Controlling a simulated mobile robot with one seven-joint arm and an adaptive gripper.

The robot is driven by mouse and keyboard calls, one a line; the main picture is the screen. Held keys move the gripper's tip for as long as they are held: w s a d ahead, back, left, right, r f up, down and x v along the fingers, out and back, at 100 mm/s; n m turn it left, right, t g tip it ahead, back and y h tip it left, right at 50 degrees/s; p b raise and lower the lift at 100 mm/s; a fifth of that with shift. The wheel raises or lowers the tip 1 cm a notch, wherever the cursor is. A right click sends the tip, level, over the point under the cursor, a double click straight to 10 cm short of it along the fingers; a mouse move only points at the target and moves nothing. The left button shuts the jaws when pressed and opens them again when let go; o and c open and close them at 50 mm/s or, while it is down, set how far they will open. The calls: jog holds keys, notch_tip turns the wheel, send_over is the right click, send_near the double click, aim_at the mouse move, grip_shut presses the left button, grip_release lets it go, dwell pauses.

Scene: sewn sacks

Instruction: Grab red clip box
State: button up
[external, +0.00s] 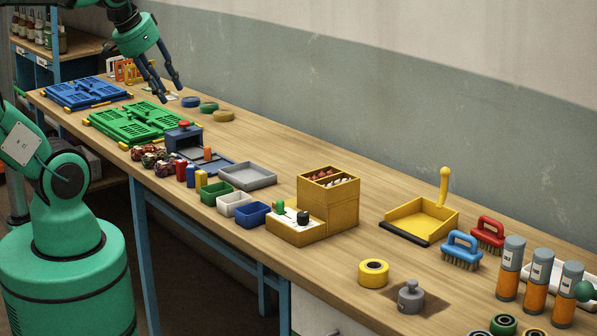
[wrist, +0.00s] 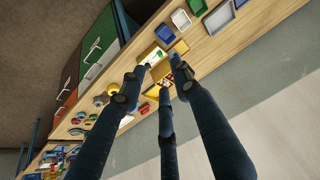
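A tall yellow box (external: 328,205) stands mid-table with an open divided top. Small red pieces (external: 318,173) lie in one compartment, and white and dark pieces in the other; I cannot tell for sure that these are clips. In the wrist view the yellow box (wrist: 152,91) shows between my fingers, partly hidden by them. My gripper (external: 169,95) has its fingers spread and empty, raised over the far left part of the table, well away from the box. The fingers also show spread in the wrist view (wrist: 152,88).
A low yellow box (external: 297,238) with a white top adjoins the tall one. Green (external: 216,194), white (external: 234,205) and blue (external: 253,214) bins and a grey tray (external: 248,176) stand left of it. A yellow dustpan (external: 420,219) lies to its right. The wall runs behind.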

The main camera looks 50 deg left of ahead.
jog(key=o, duration=0.4)
jog(key=w+a+f+n+g+p, duration=0.1)
jog(key=w+a+f+n+g, duration=0.25)
jog(key=w+a+n, duration=0.95)
jog(key=w+a+f+n, duration=0.1)
jog(key=w+a+f, duration=0.3)
jog(key=a+f, duration=0.3)
jog(key=w+a+f+n+g+p, duration=0.1)
jog(key=w+a+f+n, duration=0.1)
jog(key=a+f, duration=0.4)
jog(key=w+a+f+n+g, duration=0.1)
jog(key=w+a+f, duration=0.4)
jog(key=a, duration=0.7)
jog(key=shift+w+f+n, duration=0.15)
jog(key=shift+f, duration=0.5)
jog(key=shift+w+f+n, duration=0.15)
jog(key=shift+f, duration=0.5)
